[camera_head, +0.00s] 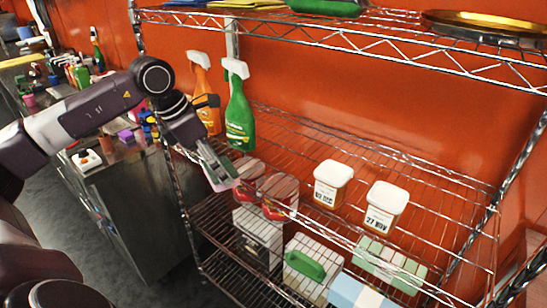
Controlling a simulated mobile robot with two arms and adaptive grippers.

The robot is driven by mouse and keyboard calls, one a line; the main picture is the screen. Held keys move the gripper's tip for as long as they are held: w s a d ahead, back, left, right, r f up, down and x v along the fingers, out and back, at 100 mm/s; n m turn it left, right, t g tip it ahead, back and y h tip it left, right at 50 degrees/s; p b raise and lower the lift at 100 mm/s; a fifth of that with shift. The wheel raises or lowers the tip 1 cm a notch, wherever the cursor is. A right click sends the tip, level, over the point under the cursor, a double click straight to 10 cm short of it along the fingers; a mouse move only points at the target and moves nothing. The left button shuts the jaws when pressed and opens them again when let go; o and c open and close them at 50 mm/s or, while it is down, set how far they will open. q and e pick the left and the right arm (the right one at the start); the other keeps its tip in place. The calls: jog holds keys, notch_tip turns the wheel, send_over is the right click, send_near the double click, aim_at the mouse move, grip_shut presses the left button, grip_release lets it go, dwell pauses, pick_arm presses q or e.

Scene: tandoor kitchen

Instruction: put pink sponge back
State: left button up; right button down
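My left gripper (217,168) is in front of the wire shelf, at its left post. It appears shut on a small block with a pink lower edge, which I take to be the pink sponge (223,186). The fingers hide much of it. The sponge is off any surface as far as I can see, just left of the red-lidded containers (280,190). My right gripper is not in view.
The wire shelf's middle level holds an orange spray bottle (205,100), a green spray bottle (239,115) and two white tubs (332,183) (385,206). Boxes stand on the lower level. A steel counter (130,210) with small items is at left.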

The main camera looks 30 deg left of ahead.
pick_arm(q)
jog(key=w+d+p, duration=0.2)
jog(key=w, duration=0.2)
jog(key=w+d+p, duration=0.2)
jog(key=w, duration=0.3)
jog(key=w+d+p, duration=0.2)
jog(key=w+d, duration=0.1)
jog(key=w, duration=0.1)
jog(key=shift+w, duration=0.3)
notch_tip(320, 180, down, 3)
jog(key=shift+f+p, duration=0.1)
jog(key=shift+p, duration=0.65)
jog(key=shift+f, duration=0.2)
jog(key=o, duration=1.1)
jog(key=b+v, duration=0.3)
jog(key=v, duration=0.9)
